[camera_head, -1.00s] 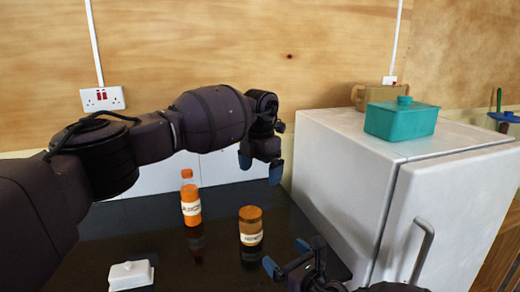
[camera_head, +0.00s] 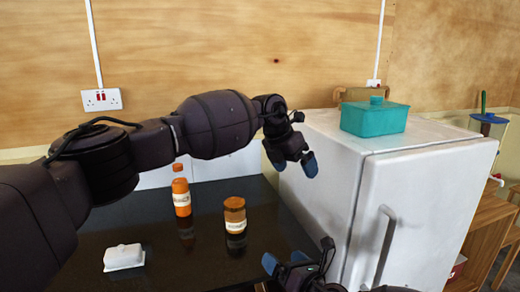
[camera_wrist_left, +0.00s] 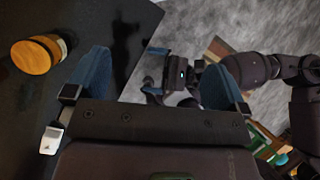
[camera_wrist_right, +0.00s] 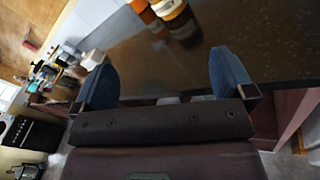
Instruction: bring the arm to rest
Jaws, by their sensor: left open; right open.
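My left gripper (camera_head: 291,165) is open and empty, held in the air in front of the white fridge's left side. Its two blue fingers stand wide apart in the left wrist view (camera_wrist_left: 155,85). My right gripper (camera_head: 298,262) is open and empty, low at the bottom of the head view near the counter's front edge. Its fingers are apart in the right wrist view (camera_wrist_right: 165,80). My left arm (camera_head: 150,145) reaches in from the left, above the counter. Neither gripper touches an object.
The dark counter (camera_head: 200,250) holds an orange bottle (camera_head: 181,198), an orange-brown jar (camera_head: 235,215) and a white butter dish (camera_head: 124,257). The white fridge (camera_head: 410,190) stands at the right, with a teal lidded box (camera_head: 374,118) and a wooden item (camera_head: 352,95) on top.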

